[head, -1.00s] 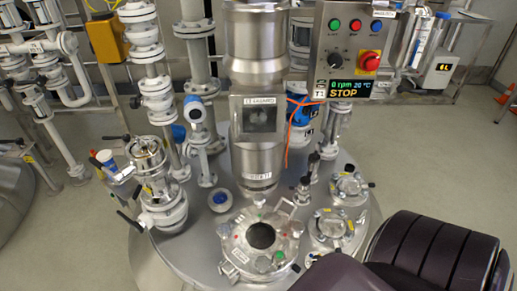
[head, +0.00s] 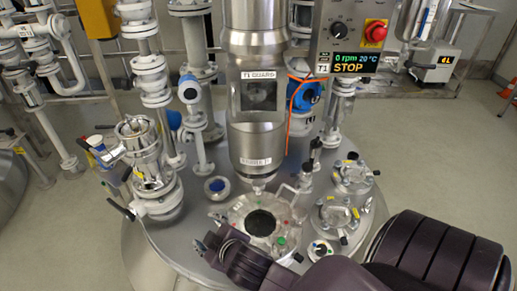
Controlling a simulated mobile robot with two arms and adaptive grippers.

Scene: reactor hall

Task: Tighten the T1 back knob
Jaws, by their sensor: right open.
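The T1 manway (head: 289,222) is a round steel cover with a dark round window (head: 260,222), on top of the vessel. Its back knob (head: 258,188) stands at the far rim, just below the steel T1 column; I cannot tell how tight it is. A green-marked knob (head: 281,241) shows at the near right rim. My right gripper (head: 214,242) is open and empty over the cover's near left edge, apart from the back knob. It hides the front left part of the cover. My left gripper is not in view.
The T1 guard column (head: 258,140) rises right behind the cover. Smaller flanged ports (head: 336,217) stand to the right, and a valve stack (head: 150,175) to the left. A control box (head: 352,45) reads 0 rpm, 20 °C, STOP. Bare vessel top (head: 195,215) lies left of the cover.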

